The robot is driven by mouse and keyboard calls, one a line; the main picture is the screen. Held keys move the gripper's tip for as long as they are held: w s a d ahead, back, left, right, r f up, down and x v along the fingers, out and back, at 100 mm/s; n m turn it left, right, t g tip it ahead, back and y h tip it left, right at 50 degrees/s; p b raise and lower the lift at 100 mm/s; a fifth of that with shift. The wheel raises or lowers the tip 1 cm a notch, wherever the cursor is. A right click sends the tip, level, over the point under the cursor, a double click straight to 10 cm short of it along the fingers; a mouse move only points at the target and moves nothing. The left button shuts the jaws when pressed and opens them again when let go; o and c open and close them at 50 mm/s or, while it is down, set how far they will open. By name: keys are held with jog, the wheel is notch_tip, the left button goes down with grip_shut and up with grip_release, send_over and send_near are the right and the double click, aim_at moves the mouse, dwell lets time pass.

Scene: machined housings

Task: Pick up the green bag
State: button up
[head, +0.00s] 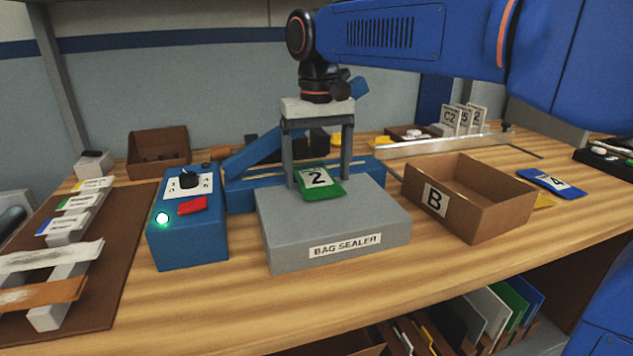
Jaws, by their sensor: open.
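The green bag (328,190), labelled 2, lies on the grey top of the bag sealer (285,232), near its back edge. My gripper (319,182) points straight down over it, with its two grey fingers apart. One finger is on the left side of the bag and the other on the right, and the tips reach about down to it. The bag's back part sits between or just in front of the fingers. I cannot tell whether the fingers touch it.
A blue control box (187,240) with a dial and lit green lamp stands left of the sealer. A cardboard bin (487,211) marked B stands right, with a blue bag (546,182) labelled 4 beyond. The sealer's blue arm (255,150) rises behind my gripper. The front table strip is clear.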

jog(key=shift+f, duration=0.2)
jog(key=c, duration=1.3)
jog(key=shift+r, duration=0.15)
